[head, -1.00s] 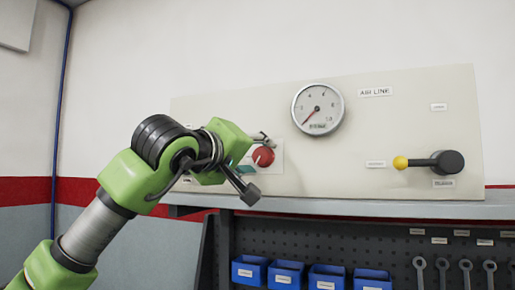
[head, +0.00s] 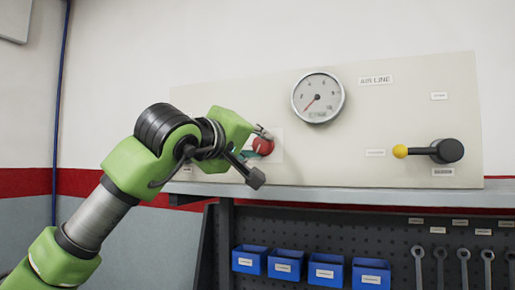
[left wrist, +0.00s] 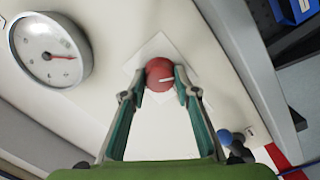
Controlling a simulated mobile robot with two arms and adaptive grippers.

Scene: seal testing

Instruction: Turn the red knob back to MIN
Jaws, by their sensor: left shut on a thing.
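The red knob (head: 264,147) sits on a white plate on the pale panel in the head view, left of the gauge. My left gripper (head: 256,145) is at the knob and partly hides it. In the left wrist view the red knob (left wrist: 159,72) lies between the two fingertips, with a finger on each side. The gripper is shut on it. A white mark on the knob points to the right in that view. The MIN marking cannot be read. My right gripper is not in view.
A round gauge (head: 318,97) hangs right of the knob, its needle pointing lower left. A black lever with a yellow ball end (head: 400,151) is farther right. A shelf edge (head: 340,198) runs below the panel, above blue bins (head: 325,271) and hanging wrenches (head: 464,262).

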